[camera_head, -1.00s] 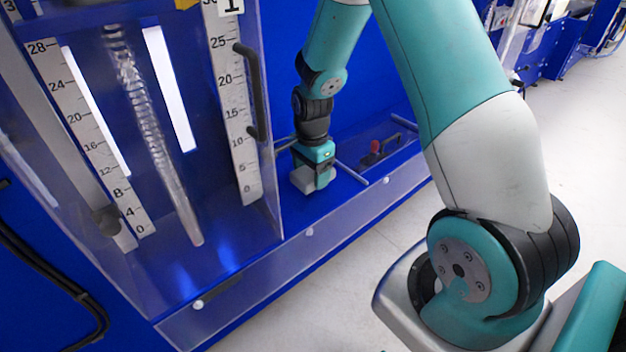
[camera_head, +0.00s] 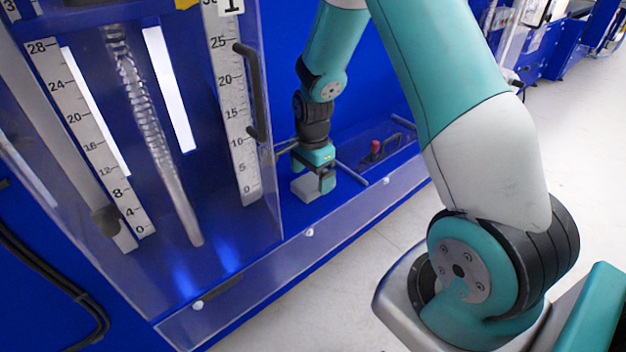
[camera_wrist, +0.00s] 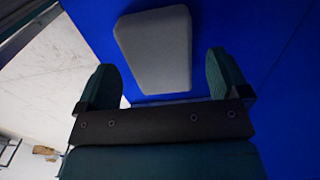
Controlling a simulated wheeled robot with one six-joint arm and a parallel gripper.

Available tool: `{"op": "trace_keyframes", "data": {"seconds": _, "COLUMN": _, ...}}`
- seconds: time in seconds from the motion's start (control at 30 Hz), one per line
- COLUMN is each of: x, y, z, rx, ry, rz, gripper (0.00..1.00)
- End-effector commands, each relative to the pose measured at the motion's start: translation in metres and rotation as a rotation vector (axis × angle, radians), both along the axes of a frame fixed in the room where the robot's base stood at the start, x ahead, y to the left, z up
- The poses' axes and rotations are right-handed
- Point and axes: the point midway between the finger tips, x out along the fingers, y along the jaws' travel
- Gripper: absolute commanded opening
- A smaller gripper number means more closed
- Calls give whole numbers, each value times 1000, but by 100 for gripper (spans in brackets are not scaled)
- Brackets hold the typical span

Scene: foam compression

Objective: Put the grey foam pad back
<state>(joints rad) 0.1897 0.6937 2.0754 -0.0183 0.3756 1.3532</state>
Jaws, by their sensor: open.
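The grey foam pad (camera_head: 306,188) lies on the blue base of the bench, to the right of the clear door panel. It also shows in the wrist view as a grey block (camera_wrist: 155,48) on the blue surface. My gripper (camera_head: 314,180) is just above the pad in the head view and partly covers it. In the wrist view my gripper (camera_wrist: 163,80) is open, with one finger on each side and the pad between and beyond them, apart from both fingers.
A clear panel with a dark handle (camera_head: 250,92) and number scales (camera_head: 240,130) stands left of my gripper. Thin rods (camera_head: 352,173) lie close around it. A red knob (camera_head: 376,147) is to the right. A low clear rail (camera_head: 330,232) runs along the front edge.

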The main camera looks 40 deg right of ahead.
Motion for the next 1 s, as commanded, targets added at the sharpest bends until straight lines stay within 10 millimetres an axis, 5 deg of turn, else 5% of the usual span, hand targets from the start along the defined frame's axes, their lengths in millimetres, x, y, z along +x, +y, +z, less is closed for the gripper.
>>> {"op": "trace_keyframes", "data": {"seconds": 0.43, "x": 0, "y": -2, "z": 88, "rx": 0, "ry": -3, "rz": 0, "gripper": 94}}
{"op": "trace_keyframes", "data": {"seconds": 1.0, "x": 0, "y": -1, "z": 98, "rx": 0, "ry": 1, "rz": 1, "gripper": 94}}
